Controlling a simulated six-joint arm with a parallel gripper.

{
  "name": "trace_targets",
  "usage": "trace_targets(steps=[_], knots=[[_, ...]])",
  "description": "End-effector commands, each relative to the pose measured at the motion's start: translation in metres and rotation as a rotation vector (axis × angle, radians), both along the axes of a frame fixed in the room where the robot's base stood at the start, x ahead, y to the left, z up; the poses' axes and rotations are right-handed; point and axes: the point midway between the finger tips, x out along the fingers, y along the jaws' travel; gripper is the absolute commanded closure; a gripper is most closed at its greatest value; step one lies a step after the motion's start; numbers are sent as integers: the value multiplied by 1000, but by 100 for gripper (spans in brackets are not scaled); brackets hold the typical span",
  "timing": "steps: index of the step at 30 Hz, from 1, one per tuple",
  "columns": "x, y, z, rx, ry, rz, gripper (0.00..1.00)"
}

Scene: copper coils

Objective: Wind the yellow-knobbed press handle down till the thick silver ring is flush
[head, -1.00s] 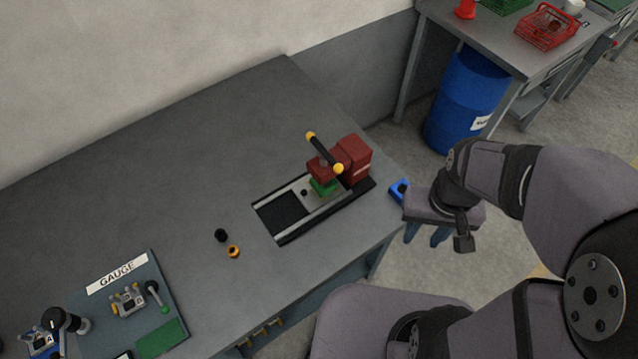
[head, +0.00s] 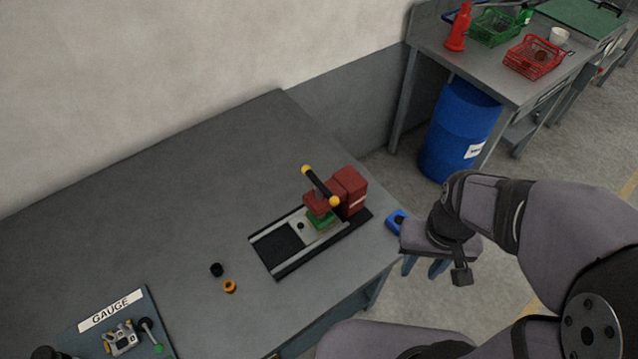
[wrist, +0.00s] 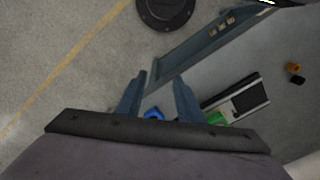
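The red press (head: 347,187) stands at the right end of the grey bench in the head view. Its black handle bar (head: 320,186) slants across the top, with a yellow knob (head: 306,170) at each end. A green block (head: 319,219) sits under the press head, at the end of a black and silver slide (head: 281,248). The thick silver ring cannot be made out. My gripper (head: 427,268) hangs off the bench's right edge, apart from the press. In the wrist view its two blue fingers (wrist: 159,95) stand apart with nothing between the tips. The green block also shows there (wrist: 216,118).
A blue part (head: 397,221) lies at the bench's right edge near my gripper. A black ring (head: 216,269) and an orange ring (head: 230,286) lie left of the slide. A gauge board (head: 122,328) is at lower left. A blue barrel (head: 459,130) stands on the floor behind.

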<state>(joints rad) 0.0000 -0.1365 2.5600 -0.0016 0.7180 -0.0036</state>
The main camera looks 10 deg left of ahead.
Motion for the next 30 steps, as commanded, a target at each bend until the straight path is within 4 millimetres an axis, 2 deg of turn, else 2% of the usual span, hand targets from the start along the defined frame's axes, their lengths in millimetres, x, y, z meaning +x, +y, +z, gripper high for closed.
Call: trace_targets(steps=[10, 12, 17, 20, 23, 26, 30], knots=[[0, 0, 0, 0, 0, 0, 66], [0, 0, 0, 0, 0, 1, 69], [14, 7, 8, 0, 0, 40, 69], [35, 18, 19, 0, 1, 103, 69], [65, 39, 31, 0, 3, 197, 69], [98, 68, 43, 0, 3, 312, 69], [138, 119, 52, 0, 5, 477, 69]])
